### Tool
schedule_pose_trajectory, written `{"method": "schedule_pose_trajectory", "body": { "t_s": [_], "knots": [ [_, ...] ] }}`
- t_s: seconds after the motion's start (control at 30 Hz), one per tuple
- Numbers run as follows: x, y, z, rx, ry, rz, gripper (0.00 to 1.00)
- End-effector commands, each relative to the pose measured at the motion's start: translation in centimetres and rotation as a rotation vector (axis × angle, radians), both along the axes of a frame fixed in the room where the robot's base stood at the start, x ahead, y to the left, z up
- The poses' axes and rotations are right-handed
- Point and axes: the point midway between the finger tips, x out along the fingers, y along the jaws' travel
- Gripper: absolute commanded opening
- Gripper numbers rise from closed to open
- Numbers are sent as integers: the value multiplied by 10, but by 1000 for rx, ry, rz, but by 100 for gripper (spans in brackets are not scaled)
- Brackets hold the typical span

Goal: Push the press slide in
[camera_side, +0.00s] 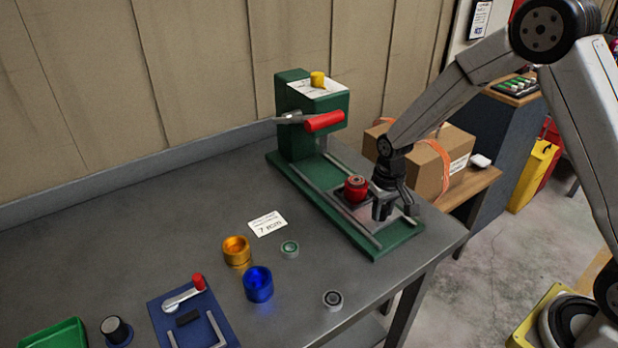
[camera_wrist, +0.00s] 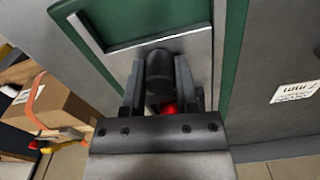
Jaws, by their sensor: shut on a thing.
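The green press (camera_side: 293,143) stands at the back of the table, with a red lever (camera_side: 324,122) and a yellow knob (camera_side: 317,79) on top. Its metal slide plate (camera_side: 352,221) lies on rails at the front end of the green base, out from under the press head. A red cup-like part (camera_side: 355,190) sits upright on the plate. My gripper (camera_side: 384,208) is low over the slide's front end, beside the red part. In the wrist view my gripper (camera_wrist: 160,82) is shut on a dark rounded knob (camera_wrist: 160,66) at the slide. A red patch shows between the fingers, mostly hidden.
An orange cup (camera_side: 236,249), a blue cup (camera_side: 257,284), small rings (camera_side: 333,299) and a paper label (camera_side: 267,223) lie left of the base. A blue fixture (camera_side: 190,315) and green tray (camera_side: 55,340) are at front left. A cardboard box (camera_side: 425,163) stands behind my gripper.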

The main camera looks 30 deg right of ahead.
Motion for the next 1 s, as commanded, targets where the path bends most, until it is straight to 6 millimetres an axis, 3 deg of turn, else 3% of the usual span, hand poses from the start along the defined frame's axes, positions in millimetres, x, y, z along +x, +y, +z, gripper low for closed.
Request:
{"method": "schedule_pose_trajectory", "body": {
  "t_s": [0.7,1.0],
  "knots": [
    [97,1,0,0,-3,0,0],
    [127,1,0,0,-3,0,0]
  ]
}}
